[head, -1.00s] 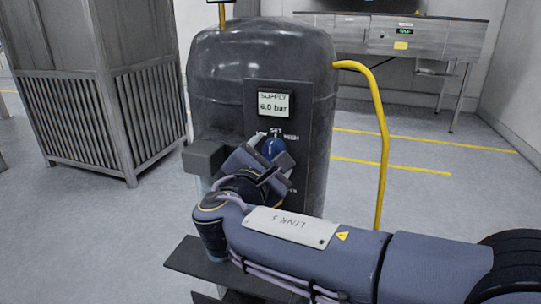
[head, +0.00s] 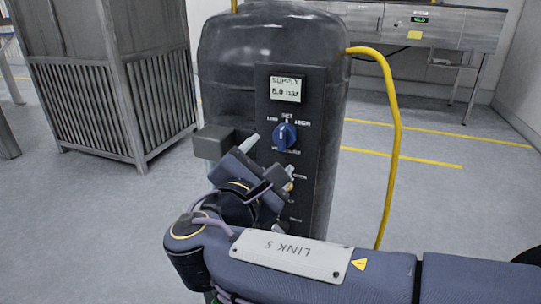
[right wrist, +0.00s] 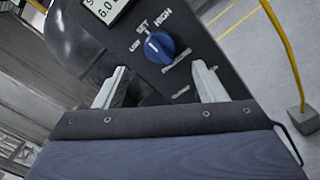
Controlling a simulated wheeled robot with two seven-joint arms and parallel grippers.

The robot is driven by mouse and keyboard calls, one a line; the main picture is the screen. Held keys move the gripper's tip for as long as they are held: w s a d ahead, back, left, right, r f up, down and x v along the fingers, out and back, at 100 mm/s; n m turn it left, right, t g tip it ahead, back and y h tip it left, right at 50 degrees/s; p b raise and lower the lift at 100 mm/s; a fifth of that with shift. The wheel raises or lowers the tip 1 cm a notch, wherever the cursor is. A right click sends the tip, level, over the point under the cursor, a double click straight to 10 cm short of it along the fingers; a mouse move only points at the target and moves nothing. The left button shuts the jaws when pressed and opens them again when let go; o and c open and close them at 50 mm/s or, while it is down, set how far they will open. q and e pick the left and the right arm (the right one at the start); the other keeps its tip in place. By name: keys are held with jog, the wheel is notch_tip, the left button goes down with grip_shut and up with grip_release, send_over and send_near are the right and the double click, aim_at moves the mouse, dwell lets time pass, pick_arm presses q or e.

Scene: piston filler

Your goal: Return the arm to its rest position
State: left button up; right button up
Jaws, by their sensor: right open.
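My right gripper (head: 268,157) is in front of the tank's control panel, below and left of the blue knob (head: 285,136). In the right wrist view my right gripper (right wrist: 160,77) has its two light fingers apart with nothing between them. The blue knob (right wrist: 160,47) lies beyond the fingertips, clear of them. Its white mark points roughly up towards SET, between LOW and HIGH. My right arm reaches in from the right and hides the lower panel. My left gripper is not in view.
The dark tank (head: 235,60) stands close ahead; its display (head: 286,89) reads SUPPLY 6.0 bar. A yellow hose (head: 394,130) hangs at its right. A slatted grey cabinet (head: 105,90) stands at left, a steel bench (head: 460,35) behind at right. Open floor lies between.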

jog(key=s+d+f+m+g+p, duration=0.2)
jog(key=d+f+m+g, duration=0.15)
jog(key=d, duration=0.45)
jog(key=s+d+f+m+g+y+p, duration=0.1)
jog(key=s+d+f+m+g, duration=0.2)
jog(key=d, duration=0.5)
jog(key=s+d+f+m+g+p, duration=0.1)
jog(key=d+f+m+g+p, duration=0.1)
jog(key=d+f+m+g, duration=0.45)
jog(key=s+f+m+t+y+p, duration=0.1)
jog(key=s+f+m+y+p, duration=0.1)
jog(key=s+m+y, duration=0.6)
jog(key=s+m+p, duration=0.1)
jog(key=s+m, duration=0.4)
jog(key=s, duration=0.2)
jog(key=shift+s+f+p, duration=0.25)
jog(key=shift+s+p, duration=0.1)
